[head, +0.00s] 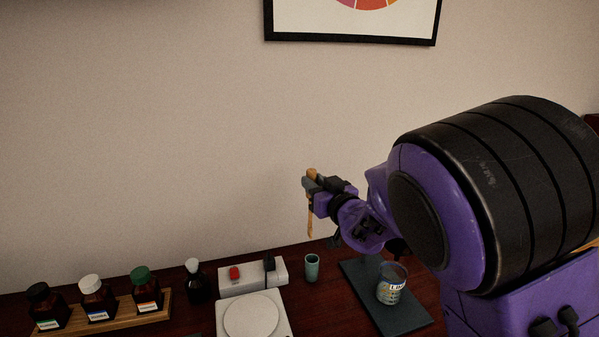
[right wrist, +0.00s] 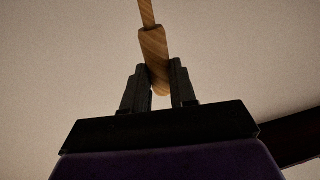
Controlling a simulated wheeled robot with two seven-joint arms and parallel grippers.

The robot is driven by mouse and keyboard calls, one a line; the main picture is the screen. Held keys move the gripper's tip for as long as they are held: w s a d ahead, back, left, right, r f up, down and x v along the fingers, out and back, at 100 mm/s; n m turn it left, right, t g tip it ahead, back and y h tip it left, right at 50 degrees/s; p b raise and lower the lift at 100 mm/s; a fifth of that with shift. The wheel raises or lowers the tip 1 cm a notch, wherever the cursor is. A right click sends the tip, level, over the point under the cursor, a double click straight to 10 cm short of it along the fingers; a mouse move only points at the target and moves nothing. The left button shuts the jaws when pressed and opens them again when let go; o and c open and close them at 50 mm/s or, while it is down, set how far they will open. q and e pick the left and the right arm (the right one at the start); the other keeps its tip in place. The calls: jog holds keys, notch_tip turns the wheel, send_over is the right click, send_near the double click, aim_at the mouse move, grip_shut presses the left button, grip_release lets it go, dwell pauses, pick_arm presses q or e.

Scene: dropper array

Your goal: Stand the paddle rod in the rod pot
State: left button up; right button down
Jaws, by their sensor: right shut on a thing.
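The wooden paddle rod (head: 310,219) hangs nearly upright, slightly tilted, from my right gripper (head: 314,183), high above the back of the table. In the right wrist view my right gripper (right wrist: 160,85) is shut on the thicker handle of the paddle rod (right wrist: 154,48), and the thin shaft runs out of the top of the picture. A small teal pot (head: 312,268), which looks like the rod pot, stands upright on the table below the rod, apart from it. Its inside is too small to make out. My left gripper is not in view.
A labelled beaker (head: 391,287) stands on a dark stand base (head: 414,318) right of the pot. Left of it are a stirrer plate (head: 279,325), a power strip (head: 223,288) and a dark dropper bottle (head: 197,289). Several brown bottles stand in a wooden rack (head: 119,318).

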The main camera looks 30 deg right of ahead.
pick_arm(q)
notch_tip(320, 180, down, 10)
jog(key=b, duration=1)
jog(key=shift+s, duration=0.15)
pick_arm(e)
notch_tip(320, 180, down, 12)
jog(key=s, duration=0.1)
jog(key=shift+d+r, duration=0.15)
jog(key=shift+r, duration=0.05)
jog(key=c, duration=0.8)
grip_release()
